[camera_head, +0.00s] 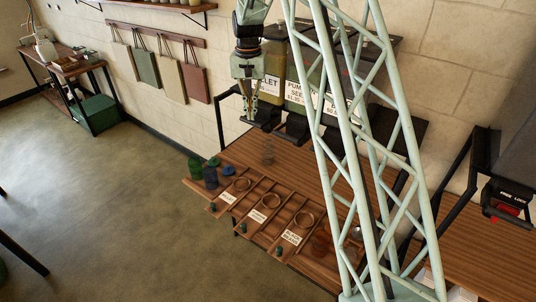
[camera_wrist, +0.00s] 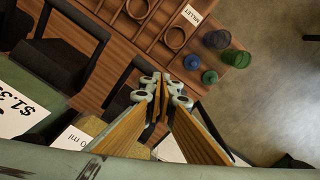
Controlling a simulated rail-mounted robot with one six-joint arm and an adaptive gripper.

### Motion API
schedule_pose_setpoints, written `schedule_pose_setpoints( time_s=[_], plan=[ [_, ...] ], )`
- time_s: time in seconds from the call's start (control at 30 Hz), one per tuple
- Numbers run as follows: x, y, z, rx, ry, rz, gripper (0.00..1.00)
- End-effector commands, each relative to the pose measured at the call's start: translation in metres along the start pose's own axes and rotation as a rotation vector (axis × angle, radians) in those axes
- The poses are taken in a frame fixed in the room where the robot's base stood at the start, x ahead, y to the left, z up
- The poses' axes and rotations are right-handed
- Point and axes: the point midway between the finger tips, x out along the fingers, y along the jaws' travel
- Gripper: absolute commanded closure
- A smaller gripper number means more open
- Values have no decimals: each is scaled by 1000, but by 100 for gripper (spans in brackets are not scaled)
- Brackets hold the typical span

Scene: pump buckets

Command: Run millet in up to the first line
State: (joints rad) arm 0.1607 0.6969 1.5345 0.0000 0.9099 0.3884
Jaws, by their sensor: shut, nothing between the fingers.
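The millet dispenser (camera_head: 272,72) is a bin on the back wall; its label, partly covered by my arm, shows "LET". A dark spout part (camera_head: 262,124) juts out below it.
A pumpkin seed dispenser (camera_head: 297,92) stands right of the millet one. The counter (camera_head: 240,152) carries a divided rack with rings (camera_head: 242,185) and labels. Blue (camera_head: 211,178) and green (camera_head: 195,168) containers and lids (camera_head: 228,171) stand at its left end. Bags hang on the wall.

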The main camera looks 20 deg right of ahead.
Motion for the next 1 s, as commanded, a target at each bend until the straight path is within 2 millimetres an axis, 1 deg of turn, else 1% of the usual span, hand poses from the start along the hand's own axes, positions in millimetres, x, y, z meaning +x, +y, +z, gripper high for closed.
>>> schedule_pose_setpoints(
  time_s=[0.43,0.8,1.0],
  plan=[
    [2,0,0,0,0,0,100],
    [9,0,0,0,0,0,100],
    [9,0,0,0,0,0,100]
  ],
)
